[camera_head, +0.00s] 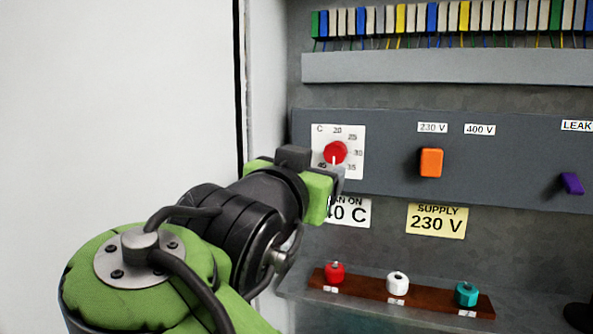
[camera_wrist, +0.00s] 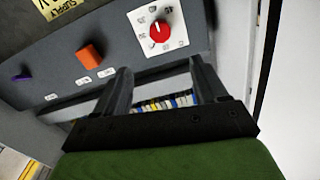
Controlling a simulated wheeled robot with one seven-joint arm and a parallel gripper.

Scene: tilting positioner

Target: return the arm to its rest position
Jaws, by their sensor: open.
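My green and black arm reaches in from the lower left in the head view. My gripper (camera_head: 338,178) is at the panel, by the lower part of the temperature dial plate. The dial's red knob (camera_head: 335,152) has a white pointer facing roughly downward; part of the scale is hidden. In the wrist view, which is turned over, my gripper (camera_wrist: 158,68) shows two spread fingers with nothing between them. The red knob (camera_wrist: 160,31) lies beyond the fingertips, apart from them in that picture.
The grey panel also carries an orange switch (camera_head: 431,162) and a purple lever (camera_head: 571,184). Below, a brown strip (camera_head: 365,294) on a ledge holds red, white and teal knobs. A terminal row (camera_head: 440,18) runs above. A blank white surface (camera_head: 115,100) fills the left.

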